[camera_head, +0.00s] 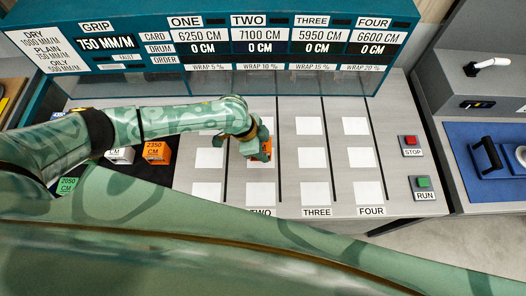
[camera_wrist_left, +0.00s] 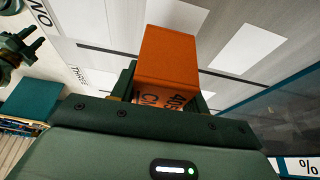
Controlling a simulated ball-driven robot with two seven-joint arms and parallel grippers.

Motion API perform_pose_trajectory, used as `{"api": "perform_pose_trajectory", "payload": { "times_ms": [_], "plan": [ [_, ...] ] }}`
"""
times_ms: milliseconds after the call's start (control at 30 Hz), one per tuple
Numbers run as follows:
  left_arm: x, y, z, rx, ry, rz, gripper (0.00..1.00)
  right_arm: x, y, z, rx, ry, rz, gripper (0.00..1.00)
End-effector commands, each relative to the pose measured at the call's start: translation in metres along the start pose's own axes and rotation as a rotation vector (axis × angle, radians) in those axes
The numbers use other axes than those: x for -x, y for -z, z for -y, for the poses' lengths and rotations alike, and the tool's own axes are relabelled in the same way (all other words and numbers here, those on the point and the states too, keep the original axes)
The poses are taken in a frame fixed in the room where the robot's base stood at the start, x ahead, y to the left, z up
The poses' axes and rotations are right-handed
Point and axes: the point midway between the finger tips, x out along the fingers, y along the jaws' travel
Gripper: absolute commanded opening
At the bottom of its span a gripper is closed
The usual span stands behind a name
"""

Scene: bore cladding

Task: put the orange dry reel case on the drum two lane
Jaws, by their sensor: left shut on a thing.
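My left gripper (camera_head: 258,148) is shut on an orange reel case (camera_wrist_left: 168,65), over the lane under TWO. The case hides most of the lane's middle white pad; I cannot tell whether it touches the board. In the left wrist view the case sits between the fingers, its lettering partly hidden, with "40" and "CM" showing. Another orange case (camera_head: 156,152), marked 2350 CM, stands on the dark area left of the lanes. A dark green pronged part (camera_wrist_left: 18,46) at the left of the wrist view looks like my right gripper; its jaw state is unclear.
The board (camera_head: 385,190) has lanes ONE to FOUR with white pads, split by dark lines. Lanes three and four look clear. A teal sign panel (camera_head: 226,18) rises behind. A white case (camera_head: 120,156) and a green-labelled case (camera_head: 67,185) stand left. STOP (camera_head: 410,141) and RUN (camera_head: 423,183) buttons are right.

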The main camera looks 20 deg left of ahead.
Motion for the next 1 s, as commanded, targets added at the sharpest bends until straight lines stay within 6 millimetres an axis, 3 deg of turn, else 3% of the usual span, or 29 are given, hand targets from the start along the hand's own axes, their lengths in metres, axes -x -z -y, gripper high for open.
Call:
{"api": "perform_pose_trajectory", "payload": {
  "times_ms": [233, 633, 667, 700, 1000],
  "plan": [
    [-0.032, -0.012, 0.006, 0.001, 0.000, 0.000, 0.14, -0.014, -0.004, 0.001, 0.000, 0.002, 0.005, 0.36],
    [-0.037, -0.014, 0.005, 0.000, 0.001, -0.001, 0.14, -0.016, -0.004, 0.002, -0.001, 0.002, 0.005, 0.36],
    [-0.036, -0.014, 0.005, 0.000, 0.001, 0.000, 0.54, -0.015, -0.004, 0.002, -0.001, 0.002, 0.005, 0.36],
    [-0.036, -0.014, 0.005, 0.000, 0.001, 0.000, 0.65, -0.015, -0.004, 0.002, -0.001, 0.002, 0.005, 0.36],
    [-0.034, -0.013, 0.005, 0.000, 0.001, 0.001, 0.67, -0.014, -0.003, 0.003, -0.002, 0.004, 0.004, 0.36]
  ]
}}
